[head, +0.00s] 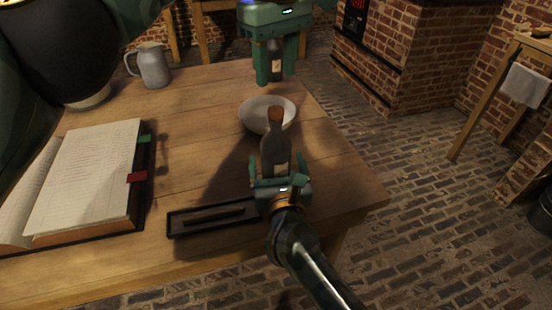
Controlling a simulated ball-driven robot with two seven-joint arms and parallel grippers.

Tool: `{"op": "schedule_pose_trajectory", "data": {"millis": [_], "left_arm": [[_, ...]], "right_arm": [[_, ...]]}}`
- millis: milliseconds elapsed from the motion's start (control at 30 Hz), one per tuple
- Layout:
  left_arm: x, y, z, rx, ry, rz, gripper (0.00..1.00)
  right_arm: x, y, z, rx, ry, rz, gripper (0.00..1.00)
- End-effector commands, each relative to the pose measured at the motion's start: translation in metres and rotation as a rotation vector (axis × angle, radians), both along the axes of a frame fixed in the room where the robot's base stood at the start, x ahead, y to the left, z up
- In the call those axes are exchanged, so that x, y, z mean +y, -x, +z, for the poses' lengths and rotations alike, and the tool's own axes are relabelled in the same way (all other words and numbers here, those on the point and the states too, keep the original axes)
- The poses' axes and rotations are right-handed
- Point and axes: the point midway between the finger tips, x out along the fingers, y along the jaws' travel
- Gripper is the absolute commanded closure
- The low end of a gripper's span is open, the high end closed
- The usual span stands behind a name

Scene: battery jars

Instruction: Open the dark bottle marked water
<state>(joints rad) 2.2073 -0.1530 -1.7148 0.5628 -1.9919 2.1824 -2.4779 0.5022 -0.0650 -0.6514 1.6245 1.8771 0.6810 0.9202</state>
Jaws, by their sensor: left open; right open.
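A dark grey bottle (275,143) with a brown cork (275,114) in its neck stands upright near the table's right side. It has a pale label, too small to read. My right gripper (276,168) is open, with its fingers on either side of this bottle's lower part; I cannot tell if they touch it. A second dark bottle (276,68) with a small pale label shows between the fingers of my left gripper (276,77), which is open and points down near the table's far edge. Its top is hidden by the gripper, and I cannot read which bottle says water.
A pale bowl (254,113) sits just behind the corked bottle. A narrow dark tray (186,228) lies left of my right gripper. An open book (88,180) covers the table's left. A grey jug (153,66) stands at the back left. The middle of the wooden table (195,150) is clear.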

Motion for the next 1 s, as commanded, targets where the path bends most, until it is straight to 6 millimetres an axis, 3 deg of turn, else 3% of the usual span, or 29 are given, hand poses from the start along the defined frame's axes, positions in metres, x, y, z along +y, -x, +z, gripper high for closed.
{"op": "schedule_pose_trajectory", "data": {"millis": [200, 567, 600, 833, 867, 1000], "left_arm": [[0.000, 0.000, 0.000, 0.001, 0.001, 0.000, 0.55], [0.000, 0.000, 0.000, 0.001, 0.001, 0.000, 0.55], [0.000, 0.000, 0.000, 0.001, 0.001, 0.000, 0.55], [0.000, 0.000, 0.000, 0.001, 0.001, 0.000, 0.55], [0.000, 0.000, 0.000, 0.001, 0.001, 0.000, 0.46], [0.000, 0.000, 0.000, -0.001, 0.001, 0.000, 0.46]], "right_arm": [[0.004, -0.030, 0.000, 0.000, 0.001, -0.001, 0.15], [0.005, -0.037, 0.000, 0.001, 0.000, -0.001, 0.15], [0.005, -0.037, 0.000, 0.001, 0.000, -0.001, 0.18], [0.005, -0.037, 0.000, 0.001, 0.001, -0.001, 0.82], [0.005, -0.037, 0.000, 0.001, 0.001, -0.001, 0.81], [0.005, -0.037, 0.000, 0.001, 0.001, -0.001, 0.81]]}}
